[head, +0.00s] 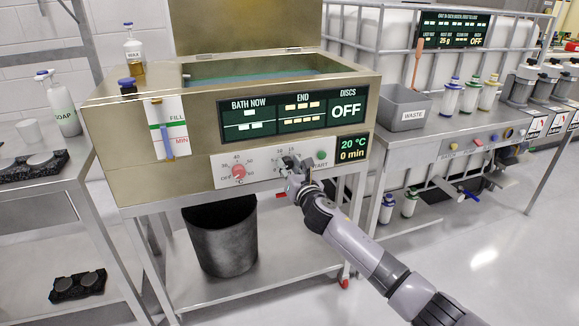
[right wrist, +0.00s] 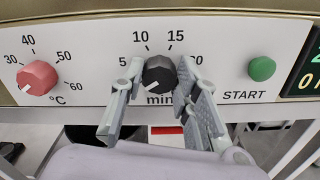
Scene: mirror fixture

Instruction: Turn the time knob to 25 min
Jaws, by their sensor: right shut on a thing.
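The black time knob (right wrist: 160,72) is on the pale panel, between the red °C knob (right wrist: 38,77) and the green START button (right wrist: 261,69). Its white pointer mark points to the lower left, before the 5. The scale shows 5, 10, 15 and a partly hidden 20; no 25 is readable. My right gripper (head: 291,170) is at the panel, shut on the time knob, one finger on each side. In the head view the gripper mostly hides the knob. The small display (head: 352,149) reads 20 °C and 0 min. My left gripper is not in view.
The panel is on the front of a metal bath (head: 110,150) with its lid up. A dark bin (head: 220,238) stands on the shelf below. A grey WASTE tray (head: 402,104) and several bottles are on the bench at right. Open floor lies at the lower right.

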